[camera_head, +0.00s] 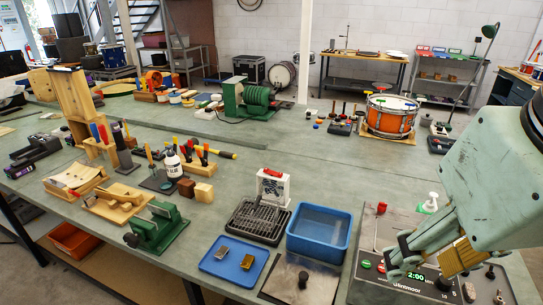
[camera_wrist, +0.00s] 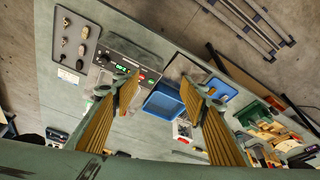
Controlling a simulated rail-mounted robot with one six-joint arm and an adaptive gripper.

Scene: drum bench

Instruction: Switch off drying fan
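The likely drying fan (camera_head: 271,187) is a small white box with a dark patterned front and a red piece on top. It stands behind a dark wire rack (camera_head: 258,222) on the bench, left of my gripper. In the wrist view the white fan (camera_wrist: 182,130) shows between my fingers, beyond the blue tub. Whether it is running cannot be told. My gripper (camera_head: 428,252) is above the control box at the right. In the wrist view my gripper (camera_wrist: 160,84) has its fingers wide apart, with nothing between the tips.
A blue tub (camera_head: 320,229) lies between the fan and the control box (camera_head: 386,281), whose display reads 2:00. A blue tray (camera_head: 234,261) with small blocks and a dark plate (camera_head: 299,282) are in front. A green vise (camera_head: 158,227) stands left. Bare bench lies behind the fan.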

